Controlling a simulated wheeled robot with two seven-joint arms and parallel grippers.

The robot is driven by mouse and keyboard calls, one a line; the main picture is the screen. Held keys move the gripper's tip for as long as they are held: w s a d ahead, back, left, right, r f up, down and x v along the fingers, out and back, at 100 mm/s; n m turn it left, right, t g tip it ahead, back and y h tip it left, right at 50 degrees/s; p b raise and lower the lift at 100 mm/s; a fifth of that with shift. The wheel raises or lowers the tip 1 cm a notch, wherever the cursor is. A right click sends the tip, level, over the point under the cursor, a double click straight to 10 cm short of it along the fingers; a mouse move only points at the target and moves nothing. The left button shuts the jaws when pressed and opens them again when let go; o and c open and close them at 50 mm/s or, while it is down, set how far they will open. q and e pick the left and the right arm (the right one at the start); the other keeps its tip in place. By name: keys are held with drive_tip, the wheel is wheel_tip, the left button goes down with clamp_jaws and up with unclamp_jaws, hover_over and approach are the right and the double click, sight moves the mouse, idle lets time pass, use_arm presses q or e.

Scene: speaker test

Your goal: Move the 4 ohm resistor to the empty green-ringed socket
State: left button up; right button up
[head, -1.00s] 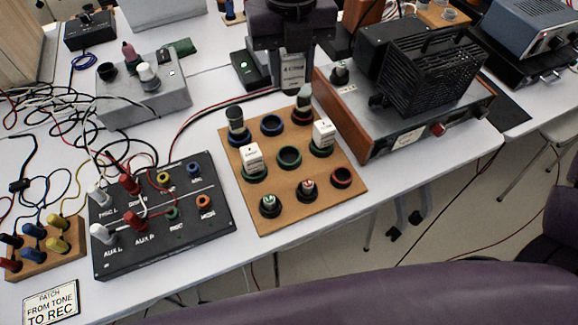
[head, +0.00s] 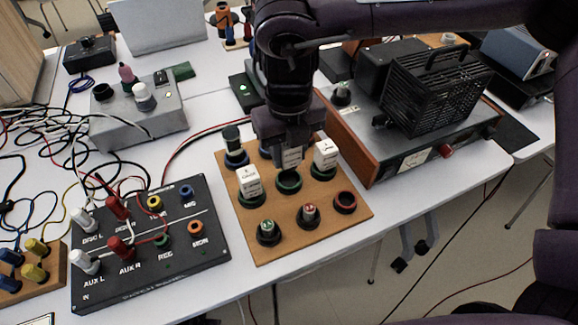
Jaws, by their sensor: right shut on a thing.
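My right gripper (head: 290,148) comes down from above over the wooden socket board (head: 262,250). It is shut on a light, labelled block, the 4 ohm resistor (head: 291,158), held upright. The empty green-ringed socket (head: 288,183) is in the middle of the board, just below and slightly in front of the resistor in the picture. I cannot tell whether they touch. Two other white labelled blocks stand in green-ringed sockets, one to the left (head: 248,181) and one to the right (head: 326,154). My left gripper is not in view.
A dark knobbed plug (head: 232,140) stands at the board's back left. A black patch box (head: 150,260) with cables lies left; a wood-sided amplifier (head: 350,150) stands right.

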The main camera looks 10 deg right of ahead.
sight(289, 168)
wheel_tip(289, 168, down, 4)
drive_tip(key=shift+f, duration=0.1)
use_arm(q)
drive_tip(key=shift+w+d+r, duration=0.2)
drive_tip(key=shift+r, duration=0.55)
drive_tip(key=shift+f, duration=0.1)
use_arm(e)
drive_tip(key=shift+f, duration=0.1)
drive_tip(key=shift+f+b, duration=0.25)
drive_tip(key=shift+b, duration=0.1)
drive_tip(key=o, duration=1)
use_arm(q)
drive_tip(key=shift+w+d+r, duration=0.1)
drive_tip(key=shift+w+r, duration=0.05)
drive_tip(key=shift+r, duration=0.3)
use_arm(e)
drive_tip(key=shift+r, duration=0.1)
